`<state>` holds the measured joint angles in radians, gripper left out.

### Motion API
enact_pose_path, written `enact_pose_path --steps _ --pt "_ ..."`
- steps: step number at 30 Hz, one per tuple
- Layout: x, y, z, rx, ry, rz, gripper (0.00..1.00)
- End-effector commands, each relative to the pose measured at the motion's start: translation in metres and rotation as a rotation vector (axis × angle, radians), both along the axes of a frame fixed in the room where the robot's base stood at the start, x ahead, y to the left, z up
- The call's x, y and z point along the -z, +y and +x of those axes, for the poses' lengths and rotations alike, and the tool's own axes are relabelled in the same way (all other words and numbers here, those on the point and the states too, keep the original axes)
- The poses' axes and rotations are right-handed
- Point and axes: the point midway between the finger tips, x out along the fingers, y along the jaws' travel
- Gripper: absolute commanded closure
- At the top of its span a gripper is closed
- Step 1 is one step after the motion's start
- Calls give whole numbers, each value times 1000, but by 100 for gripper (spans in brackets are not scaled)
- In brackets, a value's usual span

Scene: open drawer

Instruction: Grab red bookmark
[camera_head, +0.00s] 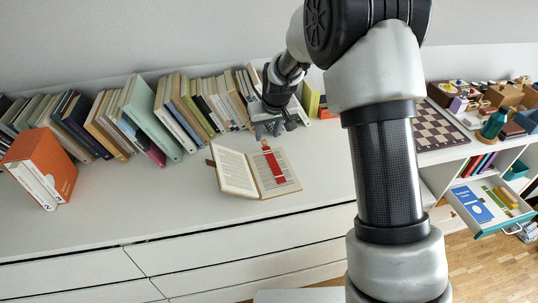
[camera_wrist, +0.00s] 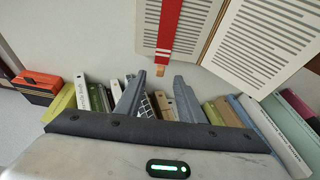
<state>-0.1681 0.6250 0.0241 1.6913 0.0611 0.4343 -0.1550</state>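The red bookmark (camera_head: 273,163) lies on the right page of an open book (camera_head: 236,176) on the white cabinet top. In the wrist view the red bookmark (camera_wrist: 169,25) runs down from the top edge, with a tan end just beyond the fingertips. The open book (camera_wrist: 262,48) fills the upper right there. My gripper (camera_head: 268,131) is above the far edge of the book, near the bookmark's far end. In the wrist view my gripper (camera_wrist: 159,78) has its two fingers spread with nothing held between them. Its exact height above the bookmark cannot be told.
A row of leaning books (camera_head: 142,105) lines the wall behind my gripper. An orange boxed set (camera_head: 45,163) stands at the left. A chessboard (camera_head: 436,130) lies at the right, above an open drawer (camera_head: 492,205). The white top left of the open book is clear.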

Motion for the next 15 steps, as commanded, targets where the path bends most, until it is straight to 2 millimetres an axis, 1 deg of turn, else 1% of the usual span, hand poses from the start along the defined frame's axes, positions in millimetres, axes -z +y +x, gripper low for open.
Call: enact_pose_path --steps 6,9,12,15 --pt "32 4 12 0 4 -1 65" --pt "41 5 17 1 2 0 65" --pt "45 6 19 1 1 0 65" --pt "45 6 19 1 0 0 65"
